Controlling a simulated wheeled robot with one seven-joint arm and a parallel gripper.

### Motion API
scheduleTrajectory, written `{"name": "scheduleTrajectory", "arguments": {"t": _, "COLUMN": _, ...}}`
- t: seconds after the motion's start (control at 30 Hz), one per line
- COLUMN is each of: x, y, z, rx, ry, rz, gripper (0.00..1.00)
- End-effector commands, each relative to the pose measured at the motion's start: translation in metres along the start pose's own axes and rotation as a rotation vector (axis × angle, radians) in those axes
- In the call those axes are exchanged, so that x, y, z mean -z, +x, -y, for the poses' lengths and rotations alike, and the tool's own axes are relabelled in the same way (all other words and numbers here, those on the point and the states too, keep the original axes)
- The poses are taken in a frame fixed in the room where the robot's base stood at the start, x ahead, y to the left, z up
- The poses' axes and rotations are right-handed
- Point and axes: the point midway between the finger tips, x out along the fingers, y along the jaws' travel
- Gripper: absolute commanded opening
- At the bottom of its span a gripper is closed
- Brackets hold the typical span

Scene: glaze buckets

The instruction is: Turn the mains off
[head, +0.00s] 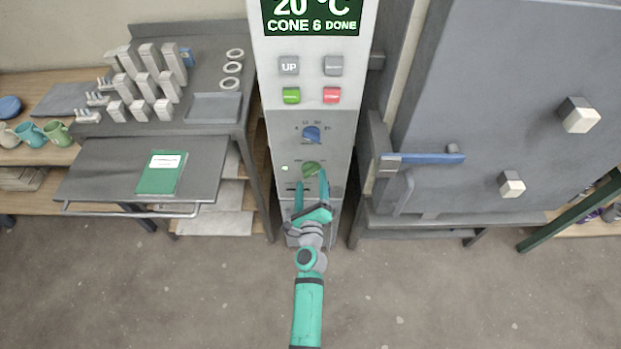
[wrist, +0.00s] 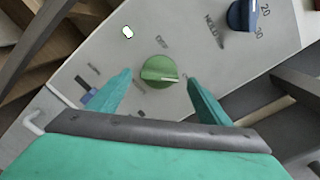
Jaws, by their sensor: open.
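The green rotary knob (head: 312,168) sits low on the front of the grey control column (head: 282,125). In the wrist view, the knob (wrist: 160,72) has a raised grip bar lying roughly level, and an "OFF" label is printed above it. My gripper (head: 311,180) is open in front of the column. In the wrist view, its fingertips (wrist: 159,79) stand on either side of the knob with a gap on both sides. I cannot tell how far they are from the panel. A small pale green lamp (head: 285,168) is lit left of the knob.
A blue dial (head: 311,134) is above the green knob. Higher are grey, green and red buttons (head: 332,95) and a display (head: 312,18) reading "20 °C CONE 6 DONE". A kiln-like door with a blue handle (head: 430,158) stands right; a grey shelf with a green book (head: 162,174) is left.

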Motion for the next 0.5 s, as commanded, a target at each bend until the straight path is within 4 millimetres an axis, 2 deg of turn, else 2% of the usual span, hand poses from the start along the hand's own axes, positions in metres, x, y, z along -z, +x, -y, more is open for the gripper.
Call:
{"name": "scheduleTrajectory", "arguments": {"t": 0.2, "x": 0.001, "y": 0.015, "z": 0.000, "rx": 0.001, "ry": 0.001, "rz": -0.002, "gripper": 0.72}}
{"name": "scheduleTrajectory", "arguments": {"t": 0.5, "x": 0.000, "y": 0.023, "z": 0.000, "rx": 0.000, "ry": -0.001, "rz": 0.000, "gripper": 0.72}}
